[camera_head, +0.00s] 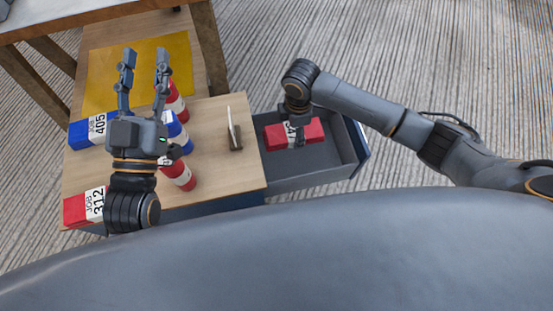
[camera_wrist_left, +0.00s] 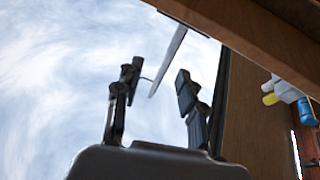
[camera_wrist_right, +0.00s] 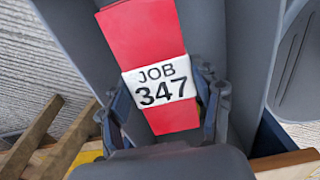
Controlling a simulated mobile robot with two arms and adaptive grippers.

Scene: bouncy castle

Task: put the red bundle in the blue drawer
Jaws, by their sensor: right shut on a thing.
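The red bundle (camera_head: 312,132) with a white band is inside the open drawer (camera_head: 340,170), which has a grey inside and a blue front on the right. In the right wrist view the bundle (camera_wrist_right: 145,35) shows its label "JOB 347". My right gripper (camera_head: 297,136) reaches down into the drawer and is shut on the bundle, its fingers on both sides of the band. Whether the bundle touches the drawer floor, I cannot tell. My left gripper (camera_head: 145,72) is open and empty above the table's left part.
On the wooden top (camera_head: 222,178) lie a red "JOB 312" bundle (camera_head: 76,210), a blue "JOB 405" bundle (camera_head: 84,134), red-and-white cylinders (camera_head: 179,175) and a small upright holder (camera_head: 235,138) near the drawer. A yellow mat (camera_head: 100,75) lies behind.

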